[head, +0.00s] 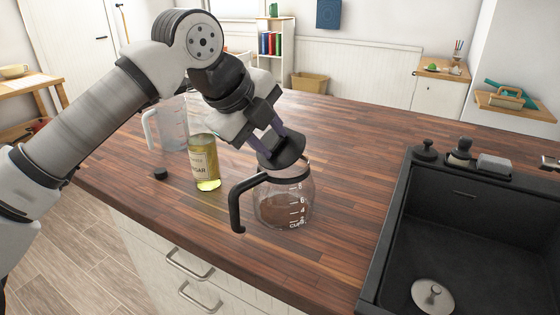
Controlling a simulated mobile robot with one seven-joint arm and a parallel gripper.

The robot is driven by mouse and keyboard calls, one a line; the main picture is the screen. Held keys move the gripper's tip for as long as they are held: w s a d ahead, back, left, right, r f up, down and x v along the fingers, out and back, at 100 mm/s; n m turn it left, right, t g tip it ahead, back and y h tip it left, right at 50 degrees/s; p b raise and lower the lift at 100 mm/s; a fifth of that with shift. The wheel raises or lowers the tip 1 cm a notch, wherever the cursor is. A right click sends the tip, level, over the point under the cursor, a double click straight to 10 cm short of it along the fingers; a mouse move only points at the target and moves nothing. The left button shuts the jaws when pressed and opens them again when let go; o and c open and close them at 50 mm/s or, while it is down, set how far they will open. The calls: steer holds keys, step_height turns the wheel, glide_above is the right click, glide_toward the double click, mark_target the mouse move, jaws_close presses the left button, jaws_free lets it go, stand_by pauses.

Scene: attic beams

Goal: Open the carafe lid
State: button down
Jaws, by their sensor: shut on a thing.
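The glass carafe (288,207) stands upright on the wooden counter, with white cup markings and a black handle (236,205) on its left. Its black lid (284,153) stands tilted up above the carafe's neck, its disc between my gripper and the rim. My gripper (268,138) reaches down from the upper left and is shut on the lid. The fingertips are partly hidden by the lid, so the exact grip point does not show.
A vinegar bottle (204,163) and a clear pitcher (168,125) stand left of the carafe. A small black cap (160,174) lies near the counter's front edge. A black sink (465,235) is at right. The counter (350,150) behind the carafe is clear.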

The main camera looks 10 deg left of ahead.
mark_target(272, 143)
steer(key=s+t+h+b, duration=0.1)
steer(key=b, duration=0.2)
steer(key=a+t+h+b, duration=0.1)
steer(key=t+b, duration=0.1)
steer(key=b, duration=0.2)
steer(key=shift+s+a+f+t, duration=0.2)
steer(key=shift+s+f+t, duration=0.1)
steer(key=shift+s+f, duration=0.1)
steer(key=t+b, duration=0.1)
steer(key=h+b, duration=0.1)
steer(key=b, duration=0.1)
steer(key=shift+s+a+r+t+h+b, duration=0.25)
steer(key=shift+s+r+t+h+b, duration=0.05)
steer(key=shift+s+t, duration=0.1)
steer(key=c, duration=1)
jaws_free()
steer(key=v, duration=1.4)
steer(key=shift+p, duration=0.3)
steer(key=shift+w+d, duration=0.1)
